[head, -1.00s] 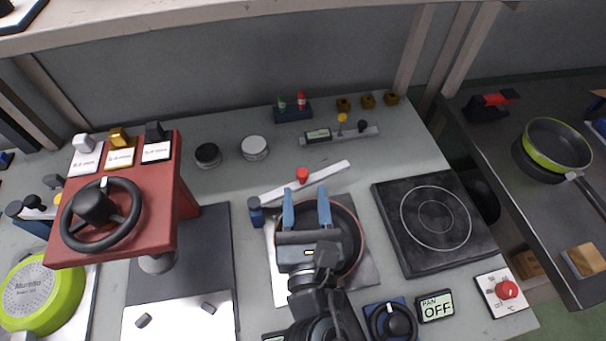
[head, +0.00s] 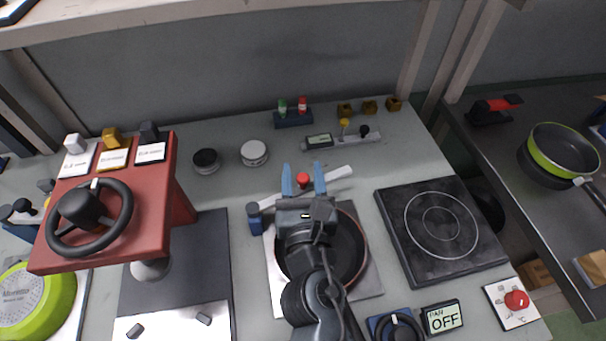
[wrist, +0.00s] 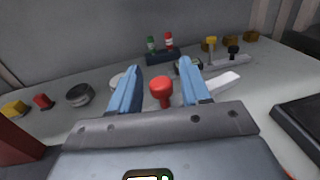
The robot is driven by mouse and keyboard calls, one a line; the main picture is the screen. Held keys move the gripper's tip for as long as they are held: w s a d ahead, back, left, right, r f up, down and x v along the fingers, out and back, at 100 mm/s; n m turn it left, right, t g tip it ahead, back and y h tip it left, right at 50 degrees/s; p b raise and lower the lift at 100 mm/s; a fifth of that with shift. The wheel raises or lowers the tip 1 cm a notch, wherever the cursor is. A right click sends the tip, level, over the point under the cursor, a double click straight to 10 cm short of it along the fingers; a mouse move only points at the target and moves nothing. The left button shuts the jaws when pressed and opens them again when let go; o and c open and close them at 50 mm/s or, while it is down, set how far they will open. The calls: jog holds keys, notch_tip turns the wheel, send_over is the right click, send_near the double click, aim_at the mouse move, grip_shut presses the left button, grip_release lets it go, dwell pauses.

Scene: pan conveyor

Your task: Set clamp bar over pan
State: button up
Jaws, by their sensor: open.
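The clamp bar (head: 340,173) is a long white bar with a red knob (head: 303,180) near its middle. It lies beyond the pan, slanting up to the right, with its left part near a blue post (head: 254,217). The pan (head: 355,250) is dark with a reddish-brown rim and sits on a light metal plate (head: 374,285); my arm hides much of it. My gripper (head: 303,168) is open, with its two blue fingers on either side of the red knob. In the wrist view the knob (wrist: 161,91) stands between the fingers (wrist: 158,85), with no clear contact.
A black hot plate (head: 440,225) is to the right. A red console with a black wheel (head: 88,218) stands at the left. Two round pots (head: 254,153), a bottle rack (head: 293,119) and a gauge strip (head: 345,140) lie behind the bar.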

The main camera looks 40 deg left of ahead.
grip_shut()
dwell(0.3)
jog(key=shift+f, duration=0.1)
jog(key=shift+s+d+f+b, duration=0.1)
jog(key=shift+s+f+b, duration=0.05)
jog(key=shift+b, duration=0.6)
jog(key=shift+s+d+f+m+t+h+b, duration=0.15)
jog(key=shift+d+m+t+h+b, duration=0.25)
jog(key=shift+m+t+h+b, duration=0.55)
jog(key=shift+s+d+r+m+t+h+b, duration=0.15)
jog(key=shift+s+d+m+t+h+b, duration=0.25)
jog(key=shift+h, duration=0.3)
jog(key=shift+s+d+r+m+t+h+b, duration=0.25)
jog(key=shift+m+h, duration=0.25)
jog(key=shift+h, duration=0.25)
jog(key=shift+s+d+r+m+t+h+b, duration=0.1)
jog(key=shift+s+d+m+t+h+b, duration=0.1)
jog(key=shift+d+m+h+b, duration=0.35)
jog(key=shift+a, duration=0.15)
